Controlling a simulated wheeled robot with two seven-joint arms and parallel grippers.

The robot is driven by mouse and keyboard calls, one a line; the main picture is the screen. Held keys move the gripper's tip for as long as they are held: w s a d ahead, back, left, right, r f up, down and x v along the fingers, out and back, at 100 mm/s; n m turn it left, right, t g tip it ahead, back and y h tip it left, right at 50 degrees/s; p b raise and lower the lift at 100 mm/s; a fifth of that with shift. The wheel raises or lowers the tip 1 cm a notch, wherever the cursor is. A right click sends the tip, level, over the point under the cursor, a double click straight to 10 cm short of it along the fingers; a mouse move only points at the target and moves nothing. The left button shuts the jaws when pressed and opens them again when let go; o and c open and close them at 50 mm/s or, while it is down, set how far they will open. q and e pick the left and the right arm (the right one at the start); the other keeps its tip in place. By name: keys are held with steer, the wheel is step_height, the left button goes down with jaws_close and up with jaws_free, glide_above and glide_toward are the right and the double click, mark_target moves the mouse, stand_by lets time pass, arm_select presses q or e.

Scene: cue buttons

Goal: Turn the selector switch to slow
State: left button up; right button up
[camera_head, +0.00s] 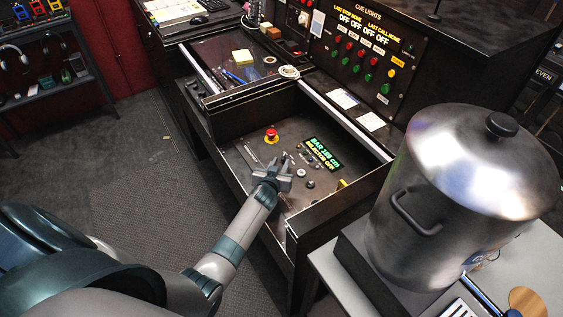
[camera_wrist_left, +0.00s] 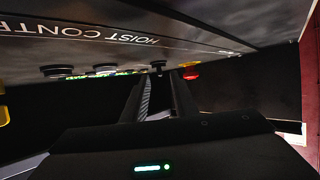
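The control panel (camera_head: 262,158) lies in the open drawer. I cannot tell for sure which knob is the selector switch. My left gripper (camera_head: 284,160) is low over the panel, among the knobs. In the left wrist view the gripper (camera_wrist_left: 157,85) has a gap between its fingers, with a dark knob (camera_wrist_left: 158,65) just beyond the tips. Contact cannot be told. My right gripper is not in view.
The drawer's walls (camera_head: 335,207) surround the panel. A large steel pot (camera_head: 450,190) stands close by on the right. A cue lights board (camera_head: 362,55) rises behind. Another drawer (camera_head: 225,50) holds yellow notes and pens. The carpet on the left is clear.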

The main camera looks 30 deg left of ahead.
mark_target(284, 157)
arm_select(q)
steer(key=shift+x, duration=1.1)
jaws_close()
steer(key=shift+h, duration=0.3)
